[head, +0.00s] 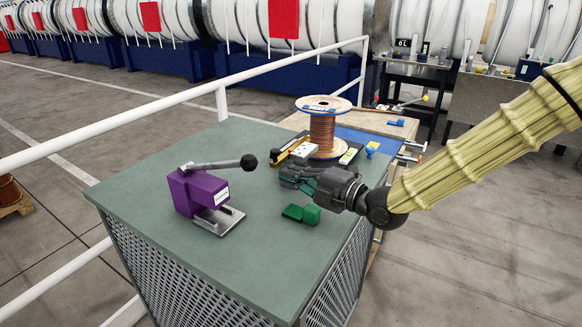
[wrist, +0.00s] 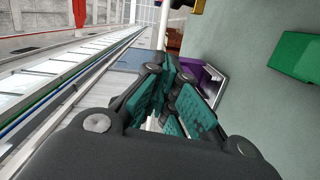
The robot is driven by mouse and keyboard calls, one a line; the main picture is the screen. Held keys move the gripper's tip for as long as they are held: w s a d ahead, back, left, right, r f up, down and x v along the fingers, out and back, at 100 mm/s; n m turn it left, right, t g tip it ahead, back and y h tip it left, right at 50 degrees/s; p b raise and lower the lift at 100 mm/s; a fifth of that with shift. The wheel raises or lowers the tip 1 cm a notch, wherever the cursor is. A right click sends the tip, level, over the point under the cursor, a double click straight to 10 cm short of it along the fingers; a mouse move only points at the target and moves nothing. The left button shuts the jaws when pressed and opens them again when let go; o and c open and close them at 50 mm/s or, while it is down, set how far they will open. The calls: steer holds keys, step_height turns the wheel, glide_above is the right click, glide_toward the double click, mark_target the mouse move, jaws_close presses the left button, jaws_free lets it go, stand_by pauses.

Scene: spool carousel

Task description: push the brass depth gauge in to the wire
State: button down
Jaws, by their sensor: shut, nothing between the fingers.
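The spool of copper wire (head: 322,133) stands upright on a dark base at the back right of the green-topped table. A brass-coloured bar (head: 287,151), which looks like the depth gauge, lies on the left side of that base. A gap between its end and the wire cannot be judged at this size. My gripper (head: 285,175) is shut and empty, in front of the base and apart from the bar in the picture. Its teal pads also show in the wrist view (wrist: 168,80). The wire and spool are not clearly visible in the wrist view.
A purple lever press (head: 197,192) stands left of my gripper, its black-knobbed handle reaching towards the base. A green block (head: 311,214) lies just below my gripper. A white rail (head: 221,100) runs behind the table.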

steer(key=w+a+p, duration=0.4)
steer(key=w, duration=0.4)
steer(key=shift+w+a+f, duration=0.25)
steer(key=shift+w+f, duration=0.1)
steer(key=shift+w, duration=0.05)
steer(key=shift+w+d+f, duration=0.1)
